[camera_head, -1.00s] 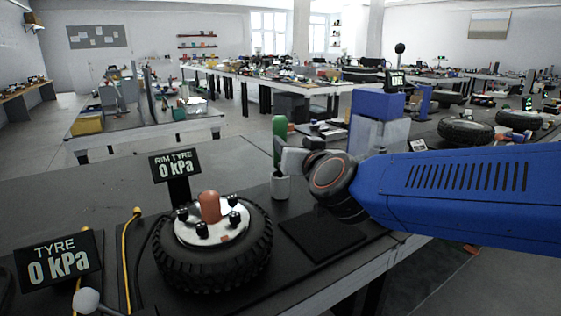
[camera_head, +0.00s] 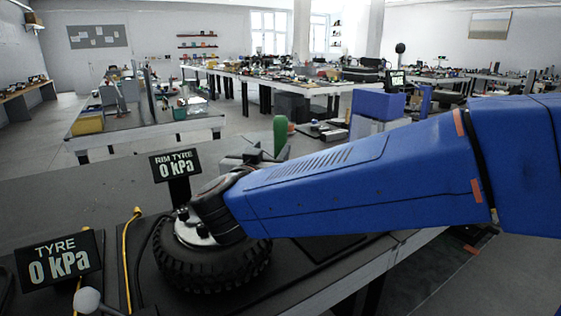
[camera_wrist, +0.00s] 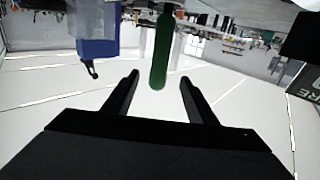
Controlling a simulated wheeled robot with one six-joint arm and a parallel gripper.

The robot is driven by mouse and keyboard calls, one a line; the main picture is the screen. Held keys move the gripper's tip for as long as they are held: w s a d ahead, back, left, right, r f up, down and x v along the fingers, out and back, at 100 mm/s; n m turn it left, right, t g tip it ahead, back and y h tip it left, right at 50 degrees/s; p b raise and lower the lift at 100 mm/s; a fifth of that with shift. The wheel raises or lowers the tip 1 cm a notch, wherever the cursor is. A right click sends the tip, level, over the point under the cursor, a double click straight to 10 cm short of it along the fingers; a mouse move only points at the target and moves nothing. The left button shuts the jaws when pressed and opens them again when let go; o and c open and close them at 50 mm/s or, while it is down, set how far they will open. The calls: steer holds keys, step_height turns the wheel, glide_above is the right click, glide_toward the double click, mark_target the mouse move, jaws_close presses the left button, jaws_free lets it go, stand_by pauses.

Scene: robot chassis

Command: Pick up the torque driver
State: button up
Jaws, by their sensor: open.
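The torque driver, seen as an upright green handle (camera_head: 280,134), stands behind my arm in the head view; its lower part is hidden. My gripper (camera_head: 262,156) is beside it at handle height, partly hidden by my own wrist. The wrist view appears upside down. There the green handle (camera_wrist: 160,52) lines up between the two open black fingers (camera_wrist: 160,77), with its rounded end near the fingertips. No contact shows, and I cannot tell the exact depth gap. The gripper is empty.
A tyre (camera_head: 205,272) on a rim sits below my wrist on the dark bench. A rim tyre display (camera_head: 175,166) stands behind it and a tyre display (camera_head: 58,263) at left. A blue box (camera_head: 378,104) is behind the bench, also in the wrist view (camera_wrist: 97,35).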

mark_target(279, 138)
steer(key=w, duration=0.3)
steer(key=w+d, duration=0.1)
steer(key=w, duration=0.2)
steer(key=w+d, duration=0.1)
steer(key=w, duration=0.2)
steer(key=shift+w, duration=0.3)
steer(key=shift+w+d+f, duration=0.1)
steer(key=shift+w+d, duration=0.05)
steer(key=shift+w, duration=0.7)
steer(key=shift+w+d+f, duration=0.1)
steer(key=shift+w+d, duration=0.05)
steer(key=shift+w, duration=0.75)
steer(key=shift+w+d, duration=0.15)
steer(key=shift+w, duration=0.7)
steer(key=c, duration=1.3)
